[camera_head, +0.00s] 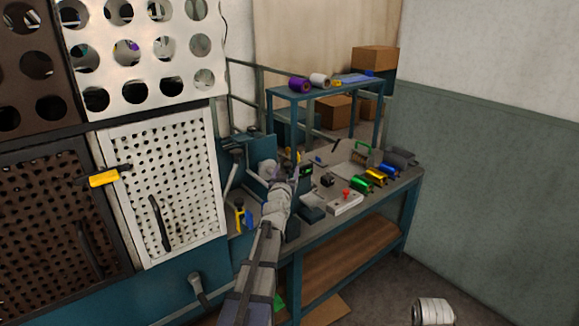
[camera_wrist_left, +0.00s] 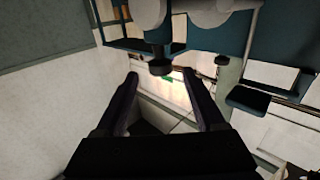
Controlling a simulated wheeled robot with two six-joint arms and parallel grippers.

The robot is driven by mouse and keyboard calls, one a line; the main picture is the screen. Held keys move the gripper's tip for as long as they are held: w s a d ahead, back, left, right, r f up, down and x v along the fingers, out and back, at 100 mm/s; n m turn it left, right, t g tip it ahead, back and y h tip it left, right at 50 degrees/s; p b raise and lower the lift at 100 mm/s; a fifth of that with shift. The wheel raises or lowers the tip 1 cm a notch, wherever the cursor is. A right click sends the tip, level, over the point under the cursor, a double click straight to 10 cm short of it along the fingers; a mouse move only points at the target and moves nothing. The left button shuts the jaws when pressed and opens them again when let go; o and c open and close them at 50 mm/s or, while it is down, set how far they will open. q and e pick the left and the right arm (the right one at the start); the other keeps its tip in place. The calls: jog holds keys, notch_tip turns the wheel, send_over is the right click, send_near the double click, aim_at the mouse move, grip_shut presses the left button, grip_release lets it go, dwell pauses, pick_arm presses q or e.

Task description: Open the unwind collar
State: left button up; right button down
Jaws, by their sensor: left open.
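My left gripper (camera_head: 292,180) reaches over the near part of the bench, beside a teal machine (camera_head: 256,150) with a pale roll (camera_head: 267,169). In the left wrist view its two dark fingers (camera_wrist_left: 160,76) are spread apart with nothing between them. A dark round knob (camera_wrist_left: 160,66) on the teal machine shows just beyond the fingertips, roughly midway between them. It may be the unwind collar, but I cannot tell for sure. In the head view my arm and gripper hide part of the machine. My right gripper is not in view.
The bench (camera_head: 345,213) holds green, yellow and blue foil rolls (camera_head: 376,177) and a pale box with a red knob (camera_head: 346,196). A teal shelf (camera_head: 330,88) stands behind with a purple roll (camera_head: 299,85). Perforated panels (camera_head: 165,180) stand at the left.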

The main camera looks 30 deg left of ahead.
aim_at(288, 167)
pick_arm(q)
jog(key=shift+x, duration=2.3)
grip_shut()
